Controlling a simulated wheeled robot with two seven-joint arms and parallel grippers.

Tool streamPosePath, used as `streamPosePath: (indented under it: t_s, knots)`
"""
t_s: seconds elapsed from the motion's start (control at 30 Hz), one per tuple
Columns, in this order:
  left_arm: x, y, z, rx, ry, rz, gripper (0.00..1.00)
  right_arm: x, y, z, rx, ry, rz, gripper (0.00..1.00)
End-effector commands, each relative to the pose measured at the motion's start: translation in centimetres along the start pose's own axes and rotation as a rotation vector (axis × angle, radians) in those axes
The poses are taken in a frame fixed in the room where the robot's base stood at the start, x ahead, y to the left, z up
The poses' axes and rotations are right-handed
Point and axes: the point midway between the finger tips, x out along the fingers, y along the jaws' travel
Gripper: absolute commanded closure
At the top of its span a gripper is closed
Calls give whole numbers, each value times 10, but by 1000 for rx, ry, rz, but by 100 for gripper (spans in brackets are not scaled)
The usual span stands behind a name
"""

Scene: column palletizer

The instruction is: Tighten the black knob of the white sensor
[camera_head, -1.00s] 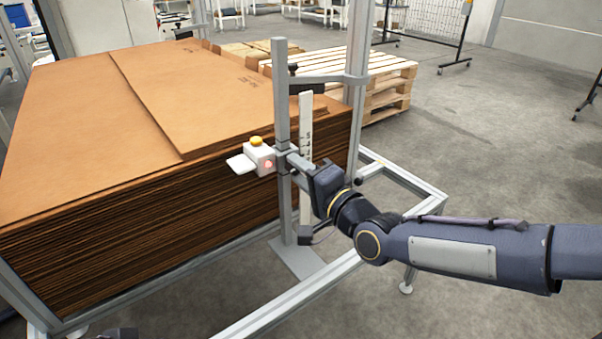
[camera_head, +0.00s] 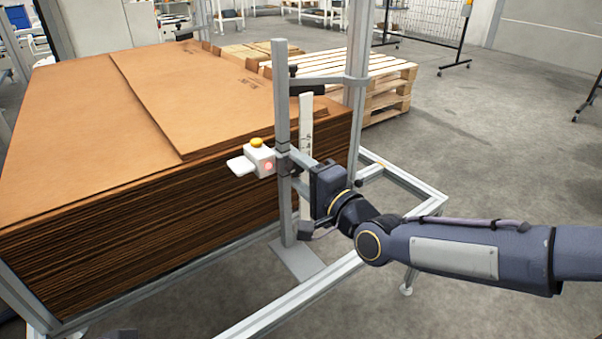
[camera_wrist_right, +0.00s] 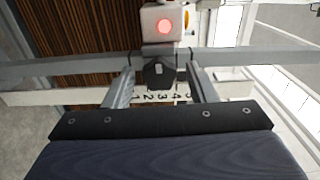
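The white sensor (camera_head: 259,160) with a yellow cap and a red light is mounted on an upright metal post (camera_head: 281,110) beside the cardboard stack; it also shows at the top of the right wrist view (camera_wrist_right: 163,24). The black knob (camera_wrist_right: 158,75) sits just below the sensor in the wrist view; in the head view my gripper hides it. My right gripper (camera_head: 293,160) is at the post, pointing toward the sensor's mount. In the wrist view its two fingers (camera_wrist_right: 160,84) stand open on either side of the knob, with a visible gap on each side. My left gripper is not clearly visible.
A tall stack of brown cardboard sheets (camera_head: 110,120) fills the left. A metal frame (camera_head: 420,190) surrounds the stack's base. Wooden pallets (camera_head: 385,85) stand behind. Floor is free at the right.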

Motion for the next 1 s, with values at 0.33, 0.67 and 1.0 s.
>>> streamPosePath:
  t_s: [0.33, 0.67, 1.0]
  knots:
    - [-1, 0, 0, 0, 0, 0, 64, -2, 0, 0, -3, 0, 0, 43]
    - [-14, 6, -7, 0, 0, 0, 64, -52, -2, -1, -5, 3, 2, 43]
    - [-21, 10, -10, 0, 0, 0, 64, -79, 0, 0, 0, 0, 1, 43]
